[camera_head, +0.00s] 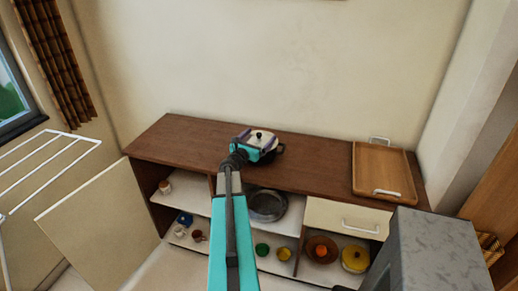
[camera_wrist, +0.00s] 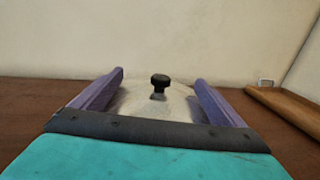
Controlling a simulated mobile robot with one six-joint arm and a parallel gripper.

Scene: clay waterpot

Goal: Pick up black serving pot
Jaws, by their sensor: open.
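The black serving pot (camera_head: 280,150) stands on the brown cabinet top, partly hidden behind my gripper. It has a pale lid with a black knob, and a dark side handle shows at its right. In the wrist view its lid (camera_wrist: 160,105) and upright knob fill the middle. My gripper (camera_head: 257,144) is open at the pot. In the wrist view the two purple fingers of my gripper (camera_wrist: 160,82) lie left and right of the lid, with the knob between them. I cannot tell whether the fingers touch the pot. Its lower body is hidden in the wrist view.
A wooden tray (camera_head: 383,170) with light handles lies on the right of the cabinet top (camera_head: 185,140). Shelves below hold a large metal pan (camera_head: 266,205), a yellow pot (camera_head: 355,258) and small items. A pale open door (camera_head: 95,225) stands at left. The cabinet top left of the pot is clear.

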